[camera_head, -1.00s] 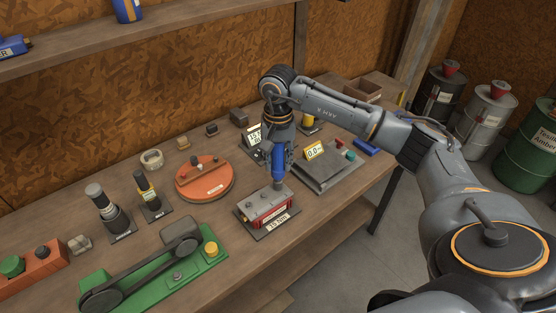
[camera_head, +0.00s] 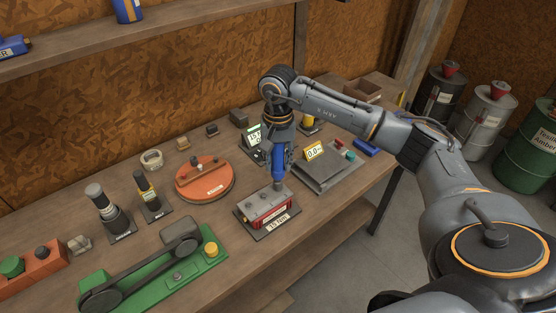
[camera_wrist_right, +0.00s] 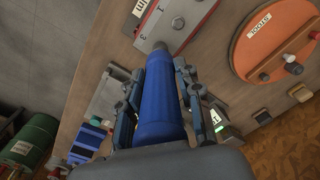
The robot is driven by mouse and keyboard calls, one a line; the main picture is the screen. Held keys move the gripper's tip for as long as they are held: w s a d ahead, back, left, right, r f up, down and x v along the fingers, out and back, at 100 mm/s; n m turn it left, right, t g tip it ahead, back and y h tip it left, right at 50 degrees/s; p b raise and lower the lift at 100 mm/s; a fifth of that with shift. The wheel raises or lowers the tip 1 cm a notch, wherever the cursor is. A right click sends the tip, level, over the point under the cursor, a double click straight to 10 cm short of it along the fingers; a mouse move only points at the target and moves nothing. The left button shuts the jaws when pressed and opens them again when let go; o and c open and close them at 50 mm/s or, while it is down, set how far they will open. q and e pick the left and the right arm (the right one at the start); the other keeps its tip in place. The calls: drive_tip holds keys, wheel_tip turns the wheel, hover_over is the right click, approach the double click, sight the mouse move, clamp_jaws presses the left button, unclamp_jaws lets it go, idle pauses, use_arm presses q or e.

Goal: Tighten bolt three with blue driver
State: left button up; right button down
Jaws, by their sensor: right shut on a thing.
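My right gripper (camera_head: 279,152) is shut on the blue driver (camera_head: 278,170) and holds it pointing down, slightly tilted. The driver's tip is at the far right part of the red and grey block (camera_head: 268,208), which sits on a dark plate with a "15 Nm" label. In the right wrist view, the driver (camera_wrist_right: 160,105) lies between the fingers, its tip near the block's grey top (camera_wrist_right: 172,22) beside the number 3. A number 1 also shows there. Whether the tip touches a bolt is hidden. My left gripper is not in view.
An orange disc fixture (camera_head: 205,180) stands left of the block, a grey plate with a "0.0" display (camera_head: 314,152) to its right. A green belt fixture (camera_head: 210,264) is at the front left. Two upright dark tools (camera_head: 148,195) stand at left.

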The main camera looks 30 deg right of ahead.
drive_tip(key=shift+r, duration=0.25)
drive_tip(key=shift+r+p, duration=0.4)
drive_tip(key=shift+r, duration=0.05)
drive_tip(key=shift+w+r, duration=0.1)
drive_tip(key=shift+r, duration=0.25)
idle(0.4)
drive_tip(key=shift+r+p, duration=1.25)
drive_tip(key=shift+r, duration=0.9)
